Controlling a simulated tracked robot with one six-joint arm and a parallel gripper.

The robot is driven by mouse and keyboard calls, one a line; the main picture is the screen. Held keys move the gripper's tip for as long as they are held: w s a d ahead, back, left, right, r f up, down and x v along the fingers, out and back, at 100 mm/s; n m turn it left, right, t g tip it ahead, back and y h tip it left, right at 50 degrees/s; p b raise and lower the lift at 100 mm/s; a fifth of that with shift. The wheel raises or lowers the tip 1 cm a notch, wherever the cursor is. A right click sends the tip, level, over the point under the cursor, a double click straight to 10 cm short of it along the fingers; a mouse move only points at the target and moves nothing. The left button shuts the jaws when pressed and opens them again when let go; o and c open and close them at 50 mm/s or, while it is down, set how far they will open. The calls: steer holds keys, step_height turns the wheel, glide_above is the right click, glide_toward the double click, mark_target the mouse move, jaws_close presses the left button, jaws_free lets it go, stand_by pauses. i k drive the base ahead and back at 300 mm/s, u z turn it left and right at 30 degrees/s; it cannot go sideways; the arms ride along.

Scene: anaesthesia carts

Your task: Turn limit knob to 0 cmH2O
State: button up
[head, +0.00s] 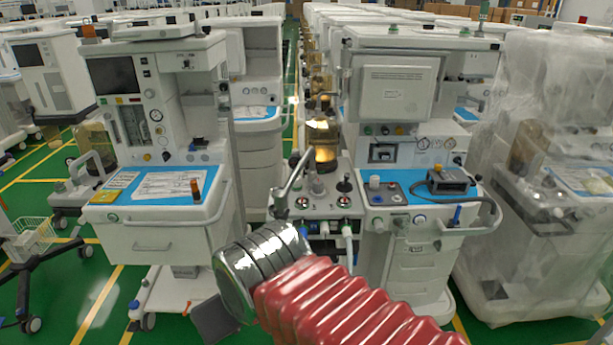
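The middle-right anaesthesia cart (395,110) faces me, with a breathing unit (325,207) on its left side. A black-topped knob (344,185) stands up on that unit, with a grey knob or cap (317,186) left of it. I cannot tell which part is the limit knob, and no scale or number is readable. My arm, with a red bellows sleeve and a shiny metal segment, reaches in from the bottom right. The metal segment appears in front of and below the unit's left side. My gripper's fingers cannot be made out.
A grey angled tube (293,180) rises at the unit's left. Another cart (165,120) stands left with papers on its blue top. A plastic-wrapped cart (550,170) stands right. Green floor (95,285) with yellow lines is open at lower left; a wheeled basket stand (33,238) is there.

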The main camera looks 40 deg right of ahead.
mark_target(318, 183)
steer(key=z, duration=0.2)
steer(key=i, duration=0.85)
steer(key=z, duration=0.55)
steer(key=i, duration=0.8)
